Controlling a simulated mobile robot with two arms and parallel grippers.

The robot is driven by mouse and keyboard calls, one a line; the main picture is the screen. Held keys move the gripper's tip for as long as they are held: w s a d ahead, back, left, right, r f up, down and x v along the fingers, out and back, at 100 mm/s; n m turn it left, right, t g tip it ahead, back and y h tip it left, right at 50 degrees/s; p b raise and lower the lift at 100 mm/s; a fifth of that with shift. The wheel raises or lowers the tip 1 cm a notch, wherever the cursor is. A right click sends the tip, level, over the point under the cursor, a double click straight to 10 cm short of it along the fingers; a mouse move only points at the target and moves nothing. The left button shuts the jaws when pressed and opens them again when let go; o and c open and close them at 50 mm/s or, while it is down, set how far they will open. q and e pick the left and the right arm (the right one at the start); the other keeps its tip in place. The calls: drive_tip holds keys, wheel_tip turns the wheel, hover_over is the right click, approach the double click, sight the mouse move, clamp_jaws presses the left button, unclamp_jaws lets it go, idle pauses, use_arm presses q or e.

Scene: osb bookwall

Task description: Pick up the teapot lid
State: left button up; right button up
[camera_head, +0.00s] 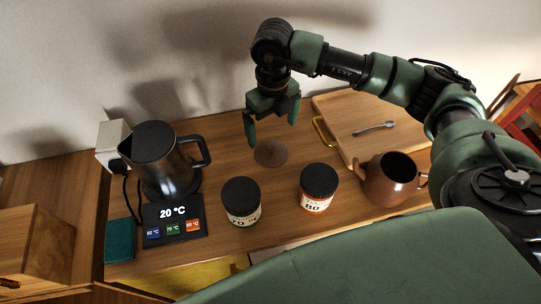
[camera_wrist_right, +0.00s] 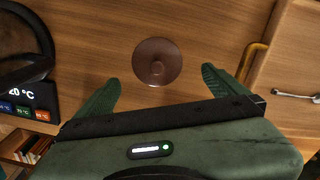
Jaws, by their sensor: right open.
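The teapot lid (camera_head: 271,153) is a small round brown disc lying flat on the wooden counter. In the right wrist view the lid (camera_wrist_right: 157,62) shows a small knob at its middle and lies just beyond the gap between the fingers. My right gripper (camera_head: 271,132) is open and empty, pointing down above the counter close to the lid, apart from it. Its green fingers also show in the right wrist view (camera_wrist_right: 161,88). The brown teapot (camera_head: 390,180) stands open, without a lid, to the right. My left gripper is in neither view.
A black kettle (camera_head: 160,165) on its base with a display (camera_head: 173,214) stands at the left. Two dark-lidded jars, one cream-labelled (camera_head: 241,202) and one orange-labelled (camera_head: 318,188), stand in front of the lid. A wooden tray (camera_head: 345,112) with a spoon (camera_head: 374,129) lies at the right.

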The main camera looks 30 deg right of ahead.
sight(271, 147)
drive_tip(key=shift+f, duration=0.45)
drive_tip(key=f+p, duration=0.1)
drive_tip(key=f, duration=0.2)
drive_tip(key=f+p, duration=0.1)
drive_tip(key=f, duration=0.1)
drive_tip(key=shift+s+a+f+p, duration=0.2)
drive_tip(key=shift+a+p, duration=0.1)
drive_tip(key=shift+p, duration=0.05)
drive_tip(key=shift+f, duration=0.65)
drive_tip(key=c, duration=1.3)
